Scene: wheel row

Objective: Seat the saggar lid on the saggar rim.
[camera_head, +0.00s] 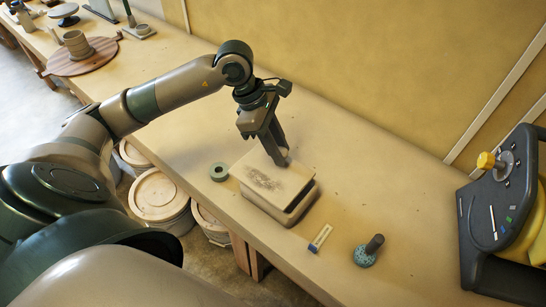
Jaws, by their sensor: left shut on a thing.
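The saggar lid (266,188) is a flat, pale rectangular slab with a dark speckled patch on top. My left gripper (283,158) is shut on it at its far edge, with the fingers pointing down. The saggar (290,218) is a low tan box with rounded corners on the bench, directly under the lid. The lid covers most of the opening, and a dark strip shows between lid and saggar on the near right side. I cannot tell whether the lid touches the rim. My right gripper is not in view.
A small green-grey ring (219,171) lies left of the saggar. A dark machine (500,215) stands far right. The bench behind the saggar is clear.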

